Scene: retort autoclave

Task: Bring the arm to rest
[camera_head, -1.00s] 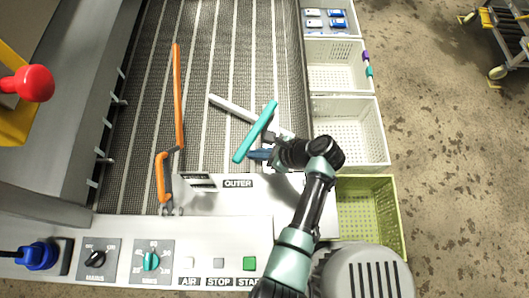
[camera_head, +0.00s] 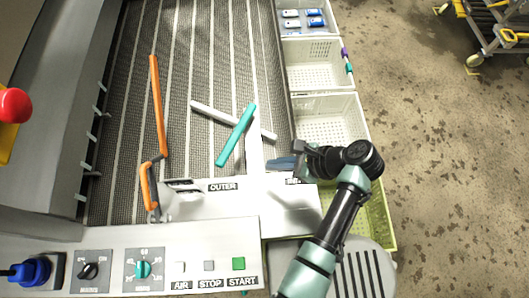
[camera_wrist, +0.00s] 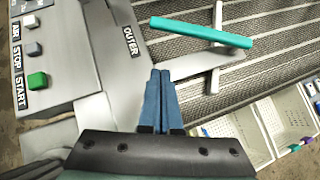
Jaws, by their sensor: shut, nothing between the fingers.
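My gripper (camera_head: 283,162) is at the front right of the ribbed conveyor bed, above the front panel near its right-hand label. Its blue fingers are together and empty; they also show in the wrist view (camera_wrist: 159,95). A teal bar (camera_head: 236,135) lies across a white bar (camera_head: 208,111) on the bed, to the left of the fingertips and apart from them. The teal bar also shows in the wrist view (camera_wrist: 201,32). My arm reaches in from the lower right.
An orange handle (camera_head: 158,105) stands at the left of the bed. White baskets (camera_head: 316,66) and a green basket (camera_head: 380,215) line the right side. A control panel (camera_head: 120,265) with knobs and buttons is in front. A cart (camera_head: 495,35) stands far right; floor between is clear.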

